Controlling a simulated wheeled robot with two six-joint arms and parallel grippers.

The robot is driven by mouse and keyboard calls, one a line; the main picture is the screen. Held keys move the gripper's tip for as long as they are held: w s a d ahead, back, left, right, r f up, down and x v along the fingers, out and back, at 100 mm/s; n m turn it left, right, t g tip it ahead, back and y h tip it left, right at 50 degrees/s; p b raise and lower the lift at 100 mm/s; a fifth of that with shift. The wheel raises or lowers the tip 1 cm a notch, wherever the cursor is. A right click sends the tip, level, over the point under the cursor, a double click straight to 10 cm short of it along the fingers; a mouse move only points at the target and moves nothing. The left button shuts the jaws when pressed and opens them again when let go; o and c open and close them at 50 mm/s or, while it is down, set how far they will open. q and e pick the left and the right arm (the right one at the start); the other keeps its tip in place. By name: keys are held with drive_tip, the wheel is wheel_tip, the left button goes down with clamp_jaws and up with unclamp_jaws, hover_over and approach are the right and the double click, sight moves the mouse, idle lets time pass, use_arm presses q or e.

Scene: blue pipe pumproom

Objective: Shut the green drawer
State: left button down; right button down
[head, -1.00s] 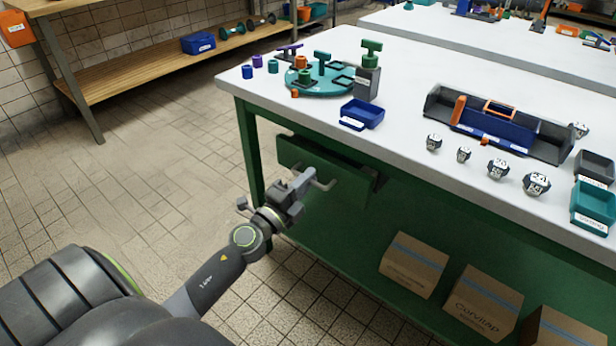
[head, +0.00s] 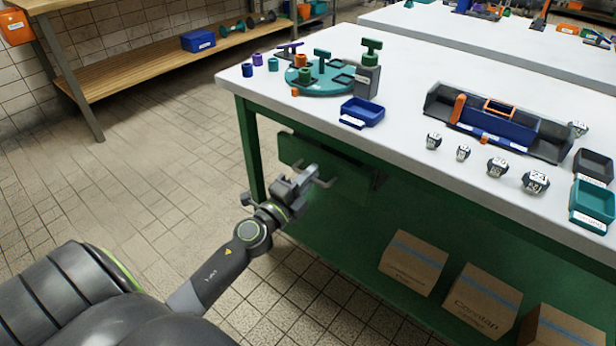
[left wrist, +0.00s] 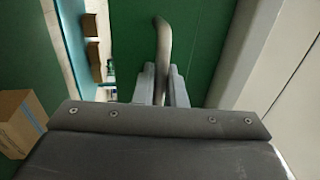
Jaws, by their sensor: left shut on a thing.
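The green drawer (head: 318,154) hangs under the white-topped bench near its left corner. Its front stands out a little from the bench frame. Its grey bar handle (head: 326,183) sticks out toward my left gripper (head: 306,180). In the left wrist view the handle (left wrist: 163,42) runs down between the two fingers of the left gripper (left wrist: 160,82), against the green drawer front (left wrist: 205,50). The left gripper is shut on the handle. The drawer's inside is hardly visible. My right gripper is not in view.
The bench top (head: 400,130) carries a teal disc with pegs (head: 325,83), a blue bin (head: 362,113), a dark tray (head: 545,142) and several dice-like blocks. Cardboard boxes (head: 413,263) stand on the lower shelf. The tiled floor (head: 150,170) to the left is clear.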

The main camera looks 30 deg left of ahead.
use_arm(q)
drive_tip(key=w, duration=0.3)
drive_tip(key=shift+w+d+r, duration=0.15)
drive_tip(key=shift+w, duration=0.15)
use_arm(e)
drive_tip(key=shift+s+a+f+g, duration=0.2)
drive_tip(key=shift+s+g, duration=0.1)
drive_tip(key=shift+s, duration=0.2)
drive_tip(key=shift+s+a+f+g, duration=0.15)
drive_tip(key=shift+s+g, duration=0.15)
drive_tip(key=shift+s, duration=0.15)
use_arm(q)
drive_tip(key=c, duration=1.9)
unclamp_jaws()
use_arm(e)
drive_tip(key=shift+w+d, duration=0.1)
